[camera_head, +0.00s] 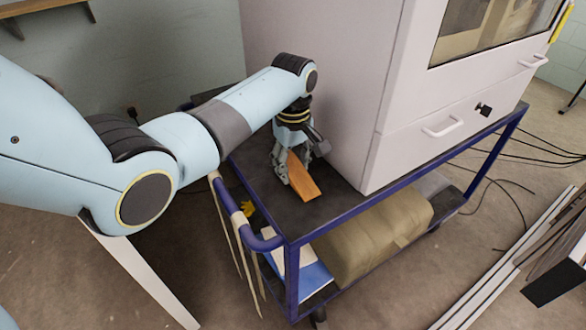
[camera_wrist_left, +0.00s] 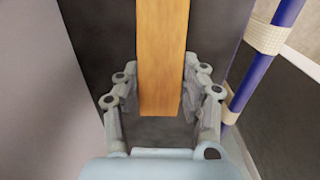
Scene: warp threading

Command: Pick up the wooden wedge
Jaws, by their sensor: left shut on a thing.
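The wooden wedge (camera_head: 303,180) is an orange-brown wooden piece at the dark top of the blue-framed cart (camera_head: 330,212). My left gripper (camera_head: 293,172) comes down on it from above and is shut on it. In the left wrist view the wedge (camera_wrist_left: 162,60) lies between the two fingers of my left gripper (camera_wrist_left: 162,100), its near end inside the jaws. Whether the wedge touches the cart top I cannot tell. My right gripper is not in view.
A large pale cabinet (camera_head: 330,75) stands on the cart, close to the right of my left gripper. The cart's blue handle (camera_head: 235,222) is in front. A tan bundle (camera_head: 375,240) lies on the lower shelf. Long pale strips (camera_head: 500,270) lie on the floor at right.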

